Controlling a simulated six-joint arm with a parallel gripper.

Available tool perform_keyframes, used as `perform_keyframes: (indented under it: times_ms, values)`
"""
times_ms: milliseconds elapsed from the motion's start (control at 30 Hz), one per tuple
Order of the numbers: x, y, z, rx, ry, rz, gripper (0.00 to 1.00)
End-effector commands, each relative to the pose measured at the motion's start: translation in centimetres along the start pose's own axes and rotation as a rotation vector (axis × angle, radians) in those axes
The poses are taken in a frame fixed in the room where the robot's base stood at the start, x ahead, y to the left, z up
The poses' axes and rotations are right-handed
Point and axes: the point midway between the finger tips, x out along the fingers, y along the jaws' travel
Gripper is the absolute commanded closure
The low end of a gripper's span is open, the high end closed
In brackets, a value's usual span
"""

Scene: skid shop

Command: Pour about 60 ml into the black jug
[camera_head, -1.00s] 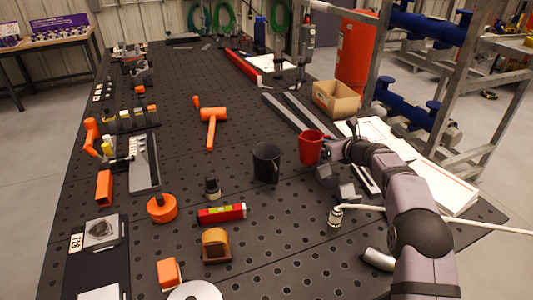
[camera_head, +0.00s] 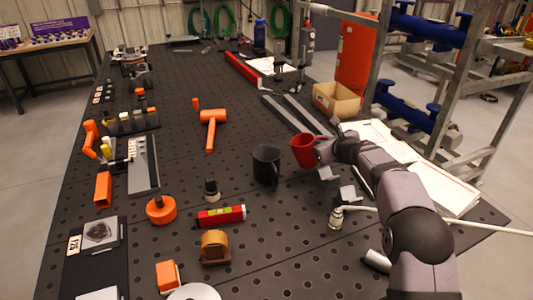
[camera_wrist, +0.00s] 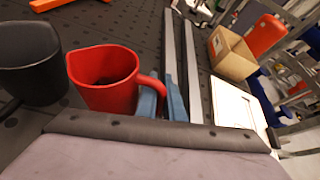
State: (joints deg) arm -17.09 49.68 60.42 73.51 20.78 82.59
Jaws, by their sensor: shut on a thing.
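The black jug (camera_head: 266,166) stands upright on the dark perforated table near its middle. It also shows at the left edge of the wrist view (camera_wrist: 28,72). A red cup (camera_head: 304,150) is held just right of the jug, tilted a little toward it and apart from it. My gripper (camera_head: 326,150) is shut on the red cup at its handle side. In the wrist view the red cup (camera_wrist: 104,82) shows its handle toward the blue-grey fingers (camera_wrist: 160,98). Its inside looks dark. I cannot tell the liquid level in either vessel.
An orange mallet (camera_head: 211,124) lies left of the jug. A red level (camera_head: 221,215) and a small dark-and-white fitting (camera_head: 211,189) are in front. A cardboard box (camera_head: 336,99) and metal rails (camera_head: 292,114) lie behind. White papers (camera_head: 440,183) are at right.

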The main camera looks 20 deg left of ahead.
Motion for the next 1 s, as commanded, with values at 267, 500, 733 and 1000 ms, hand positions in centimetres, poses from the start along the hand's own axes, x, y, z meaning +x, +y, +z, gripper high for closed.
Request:
perform_keyframes:
  times_ms: [267, 500, 733, 1000]
  values:
    - [-0.9, 1.1, 2.6, -0.163, 0.036, -0.066, 1.0]
    - [-1.5, 2.1, 4.7, -0.304, 0.069, -0.124, 1.0]
    - [-1.9, 2.6, 6.3, -0.429, 0.099, -0.177, 1.0]
    - [-2.0, 2.8, 7.0, -0.512, 0.117, -0.212, 1.0]
